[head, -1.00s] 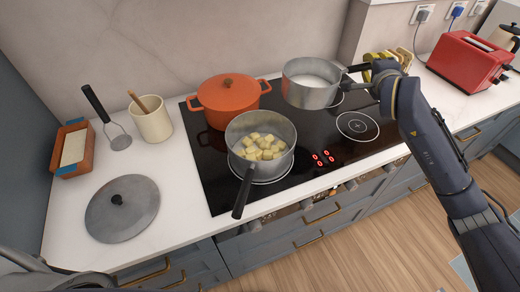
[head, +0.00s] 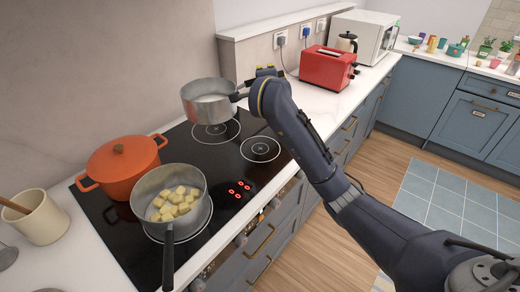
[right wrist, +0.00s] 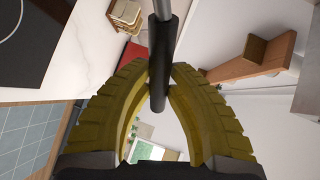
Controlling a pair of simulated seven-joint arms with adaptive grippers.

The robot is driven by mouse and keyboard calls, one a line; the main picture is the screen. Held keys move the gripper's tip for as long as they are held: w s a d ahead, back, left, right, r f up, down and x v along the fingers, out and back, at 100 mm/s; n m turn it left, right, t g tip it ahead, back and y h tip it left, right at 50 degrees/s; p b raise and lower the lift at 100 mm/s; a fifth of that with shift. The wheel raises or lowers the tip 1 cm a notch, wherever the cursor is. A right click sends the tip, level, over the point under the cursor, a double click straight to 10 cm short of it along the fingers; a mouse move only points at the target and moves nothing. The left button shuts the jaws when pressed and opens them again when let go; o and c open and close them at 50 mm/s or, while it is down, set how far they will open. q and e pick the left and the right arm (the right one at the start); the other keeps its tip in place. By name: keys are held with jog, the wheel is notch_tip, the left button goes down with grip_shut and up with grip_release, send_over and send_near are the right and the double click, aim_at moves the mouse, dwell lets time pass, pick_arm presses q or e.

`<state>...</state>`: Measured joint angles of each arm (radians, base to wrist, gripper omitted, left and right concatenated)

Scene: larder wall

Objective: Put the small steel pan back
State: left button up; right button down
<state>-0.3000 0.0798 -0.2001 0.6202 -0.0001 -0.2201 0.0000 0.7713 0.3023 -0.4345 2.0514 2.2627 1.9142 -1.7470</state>
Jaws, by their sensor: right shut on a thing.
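The small steel pan (head: 208,112) with white liquid in it is near the back right ring of the hob in the head view. It looks level and raised a little above the ring. My right gripper (head: 265,73) is at its dark handle (head: 238,97). In the right wrist view, the yellow fingers of my right gripper (right wrist: 158,78) are shut on the black handle (right wrist: 160,95); the pan's body is out of that view. My left gripper is not in view.
A larger pan (head: 154,189) of pale cubes sits on the front left ring. An orange lidded pot (head: 122,168) stands behind it. The front right ring (head: 260,149) is bare. A red toaster (head: 327,68) stands on the counter to the right.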

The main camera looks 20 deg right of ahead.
jog(key=s+d+m+g+h, duration=0.5)
jog(key=s+d+m+h, duration=0.3)
jog(key=d, duration=0.5)
jog(key=shift+n+y, duration=0.3)
jog(key=shift+n, duration=0.2)
jog(key=f, duration=2)
jog(key=shift+s+f, duration=0.2)
jog(key=shift+s, duration=0.05)
jog(key=c, duration=1.3)
grip_release()
jog(key=shift+f, duration=0.1)
jog(key=v, duration=1.2)
